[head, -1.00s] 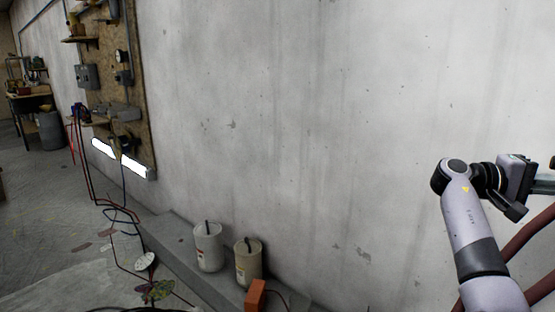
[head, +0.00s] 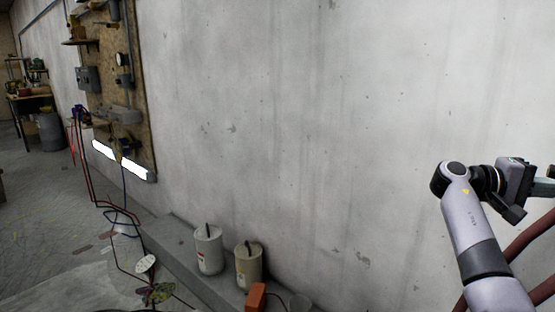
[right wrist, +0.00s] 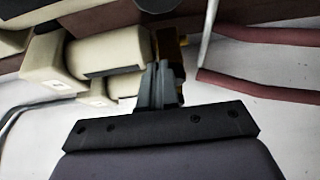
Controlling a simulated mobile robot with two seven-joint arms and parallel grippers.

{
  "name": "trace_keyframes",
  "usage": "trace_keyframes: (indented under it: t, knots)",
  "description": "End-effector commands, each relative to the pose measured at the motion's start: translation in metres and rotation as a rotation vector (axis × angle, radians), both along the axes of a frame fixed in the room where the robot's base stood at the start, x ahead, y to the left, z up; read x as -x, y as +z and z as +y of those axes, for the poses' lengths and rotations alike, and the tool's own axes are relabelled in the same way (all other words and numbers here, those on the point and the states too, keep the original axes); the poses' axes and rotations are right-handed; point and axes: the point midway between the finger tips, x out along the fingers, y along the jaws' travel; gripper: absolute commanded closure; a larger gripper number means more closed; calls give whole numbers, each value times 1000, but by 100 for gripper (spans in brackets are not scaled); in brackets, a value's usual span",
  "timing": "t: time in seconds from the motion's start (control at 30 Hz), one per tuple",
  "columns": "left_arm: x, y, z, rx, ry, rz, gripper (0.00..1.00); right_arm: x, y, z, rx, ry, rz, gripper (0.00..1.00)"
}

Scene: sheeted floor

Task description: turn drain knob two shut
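I cannot make out any drain knob clearly in either view. In the head view, my right arm comes up at the right, and its gripper end is cut off by the right edge. In the right wrist view, the two dark fingers of my right gripper (right wrist: 160,84) are close together, with nothing clear between them. Past their tips is an orange-brown thing, partly hidden. My left gripper is not in view.
Two pale canisters (head: 208,252) (head: 248,266) stand on a ledge (head: 176,246) by the grey wall, with an orange box (head: 256,297) in front. Reddish hoses (right wrist: 262,86) show at the right.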

Motion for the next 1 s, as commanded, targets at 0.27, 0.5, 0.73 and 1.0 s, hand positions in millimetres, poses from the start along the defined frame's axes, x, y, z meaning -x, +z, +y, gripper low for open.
trace_keyframes:
  t: [0.27, 0.5, 0.73, 1.0]
  knots:
    - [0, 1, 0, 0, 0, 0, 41, 0, 1, 0, 1, 3, -1, 100]
    - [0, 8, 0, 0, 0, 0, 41, 5, 3, 4, 0, 2, 0, 100]
    - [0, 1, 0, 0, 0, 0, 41, -7, 1, 19, -2, 5, 1, 100]
    - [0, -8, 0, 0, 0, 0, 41, -26, 1, 42, -3, 3, 1, 100]
